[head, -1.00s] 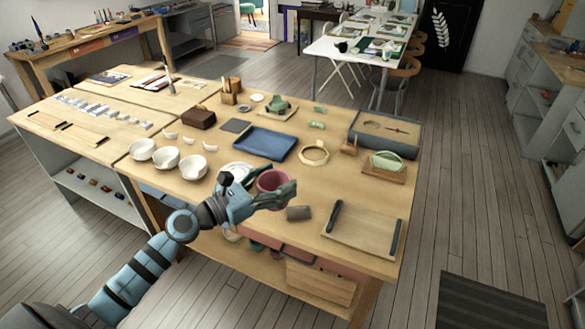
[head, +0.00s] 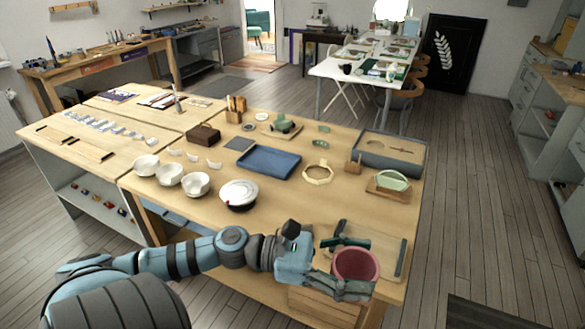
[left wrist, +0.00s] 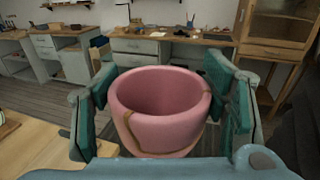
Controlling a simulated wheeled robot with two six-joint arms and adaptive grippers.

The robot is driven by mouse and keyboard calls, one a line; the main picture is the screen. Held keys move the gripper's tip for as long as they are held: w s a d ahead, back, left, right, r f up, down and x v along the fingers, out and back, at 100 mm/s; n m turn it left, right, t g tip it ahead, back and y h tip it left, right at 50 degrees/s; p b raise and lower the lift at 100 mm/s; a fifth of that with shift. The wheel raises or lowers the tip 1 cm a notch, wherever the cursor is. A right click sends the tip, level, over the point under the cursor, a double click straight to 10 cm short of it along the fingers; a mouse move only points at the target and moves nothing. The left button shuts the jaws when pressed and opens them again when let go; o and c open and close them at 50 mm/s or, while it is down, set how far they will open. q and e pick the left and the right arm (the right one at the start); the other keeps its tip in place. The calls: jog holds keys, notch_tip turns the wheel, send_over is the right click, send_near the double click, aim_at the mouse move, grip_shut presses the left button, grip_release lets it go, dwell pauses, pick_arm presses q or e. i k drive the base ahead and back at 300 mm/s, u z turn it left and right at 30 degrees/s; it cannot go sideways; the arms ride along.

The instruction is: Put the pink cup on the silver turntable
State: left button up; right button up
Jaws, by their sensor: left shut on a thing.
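The pink cup (head: 356,266) is held upright in my left gripper (head: 345,268), near the front right corner of the table. In the left wrist view the cup (left wrist: 158,118) sits between the two green finger pads, with a gold seam on its side. The silver turntable (head: 239,194) is a round disc with a dark base and a small red mark, standing mid-table right of the white bowls. Its top looks bare. The cup is to the right of and nearer than the turntable, apart from it. My right gripper is not in view.
White bowls (head: 170,174) stand left of the turntable. A blue tray (head: 268,161) lies behind it and a pale ring (head: 318,173) to its right. A wooden board (head: 385,245) lies beneath or behind the cup. The tabletop (head: 270,222) in front of the turntable is clear.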

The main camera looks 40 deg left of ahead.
aim_at(239, 191)
jog(key=z, duration=1.9)
jog(key=k, duration=1.95)
jog(key=u, duration=2.3)
jog(key=i, duration=0.5)
jog(key=u, duration=0.05)
